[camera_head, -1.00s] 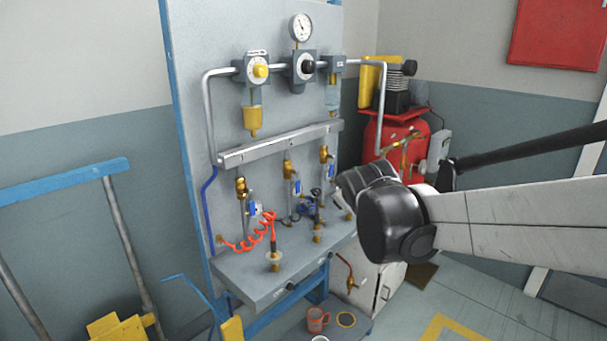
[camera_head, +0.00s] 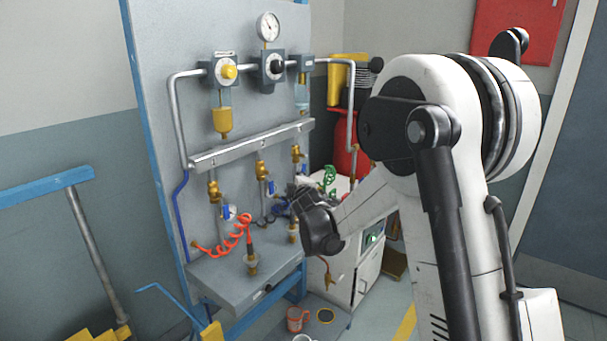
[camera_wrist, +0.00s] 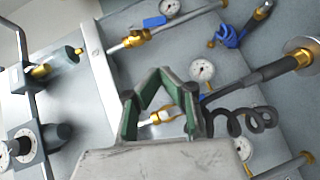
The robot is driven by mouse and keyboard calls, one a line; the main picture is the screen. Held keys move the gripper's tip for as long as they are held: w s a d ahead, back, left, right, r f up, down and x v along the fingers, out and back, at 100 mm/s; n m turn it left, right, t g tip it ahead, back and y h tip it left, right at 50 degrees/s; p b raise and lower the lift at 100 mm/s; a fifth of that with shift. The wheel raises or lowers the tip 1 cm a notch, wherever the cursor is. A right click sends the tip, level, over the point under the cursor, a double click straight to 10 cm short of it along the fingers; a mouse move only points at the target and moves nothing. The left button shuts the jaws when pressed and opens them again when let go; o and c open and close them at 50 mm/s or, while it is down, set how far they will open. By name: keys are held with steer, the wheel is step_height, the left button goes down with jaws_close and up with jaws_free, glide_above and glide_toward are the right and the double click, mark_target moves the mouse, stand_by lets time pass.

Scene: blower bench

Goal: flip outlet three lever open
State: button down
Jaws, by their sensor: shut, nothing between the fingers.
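Three outlets hang below the manifold. No outlet numbers are readable; I take the rightmost outlet (camera_head: 296,158) as outlet three. Its blue lever (camera_head: 305,166) is small in the head view, and its angle is unclear there. In the wrist view, what seems to be the same lever (camera_wrist: 155,21) shows at the top, beside the pipe and a gauge. The middle outlet (camera_head: 262,170) shows behind my fingers in the wrist view, with its brass valve (camera_wrist: 160,116) framed between them. My gripper (camera_wrist: 163,72) is shut and empty, its green-padded fingers apart from the upper lever.
A manifold bar (camera_head: 250,146) runs above the outlets. A red coiled hose (camera_head: 235,242) hangs at left; a black coiled hose (camera_wrist: 240,120) and a blue coiled hose (camera_wrist: 228,37) are near my gripper. A shelf (camera_head: 215,280) and white cabinet (camera_head: 368,270) stand below.

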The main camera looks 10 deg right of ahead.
glide_toward(304, 174)
steer(key=w+a+r, duration=0.1)
steer(key=w+a, duration=0.3)
steer(key=w, duration=0.1)
steer(key=shift+w+d+f+b, duration=0.2)
steer(key=shift+w+d, duration=0.3)
steer(key=shift+d, duration=0.2)
steer(key=shift+w+d+f+b, duration=0.1)
steer(key=shift+w+d+f, duration=0.15)
steer(key=shift+w+d, duration=0.35)
steer(key=shift+s+d, duration=0.1)
steer(key=shift+d, duration=0.05)
steer(key=shift+w+d+f+b, duration=0.55)
steer(key=shift+f+b, duration=0.1)
steer(key=shift+b, duration=0.55)
steer(key=shift+s, duration=0.1)
steer(key=shift+a, duration=0.1)
